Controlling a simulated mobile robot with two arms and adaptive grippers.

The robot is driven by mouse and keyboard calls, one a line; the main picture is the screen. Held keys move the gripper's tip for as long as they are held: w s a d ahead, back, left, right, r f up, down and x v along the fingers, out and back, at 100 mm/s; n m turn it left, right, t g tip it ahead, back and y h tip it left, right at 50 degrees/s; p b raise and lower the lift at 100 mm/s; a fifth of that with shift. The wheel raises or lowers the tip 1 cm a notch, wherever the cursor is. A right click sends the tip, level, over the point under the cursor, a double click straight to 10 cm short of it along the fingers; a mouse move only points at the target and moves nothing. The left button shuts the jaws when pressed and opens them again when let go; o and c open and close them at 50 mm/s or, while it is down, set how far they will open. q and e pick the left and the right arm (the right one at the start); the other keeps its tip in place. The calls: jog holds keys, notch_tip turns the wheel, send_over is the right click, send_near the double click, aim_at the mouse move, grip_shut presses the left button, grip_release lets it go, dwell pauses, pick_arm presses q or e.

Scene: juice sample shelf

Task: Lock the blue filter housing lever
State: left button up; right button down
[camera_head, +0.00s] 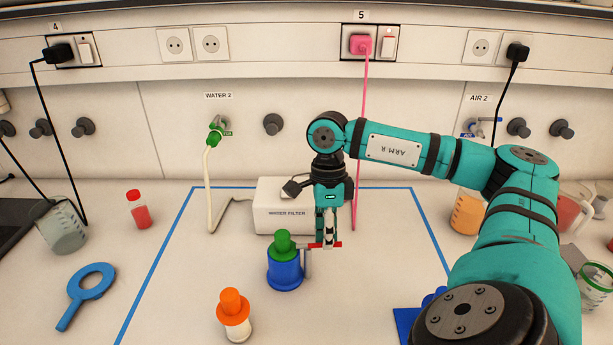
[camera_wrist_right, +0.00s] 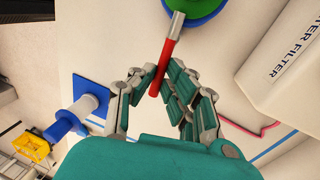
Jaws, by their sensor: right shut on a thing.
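The blue filter housing (camera_head: 285,272) stands upright on the bench with a green top (camera_head: 284,244). A lever with a metal shaft and a red handle (camera_head: 320,245) sticks out from it to the right. My right gripper (camera_head: 331,243) is shut on the red lever handle, just right of the housing. In the right wrist view the red handle (camera_wrist_right: 167,68) lies between the fingertips (camera_wrist_right: 160,88), and its metal end meets the housing (camera_wrist_right: 212,8) at the top edge. My left gripper is not in view.
A white water filter box (camera_head: 284,216) stands right behind the housing. An orange-capped bottle (camera_head: 234,316) stands in front of it to the left. A blue ring-shaped tool (camera_head: 77,304) and a red bottle (camera_head: 138,211) are farther left. Blue tape (camera_head: 157,265) outlines the mostly clear area.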

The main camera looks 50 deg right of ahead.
jog(key=shift+w+r, duration=0.1)
dwell(0.5)
jog(key=c, duration=1.4)
grip_release()
jog(key=r, duration=0.4)
jog(key=w+d+r, duration=0.1)
jog(key=r, duration=0.2)
jog(key=shift+r, duration=0.1)
jog(key=shift+r, duration=0.1)
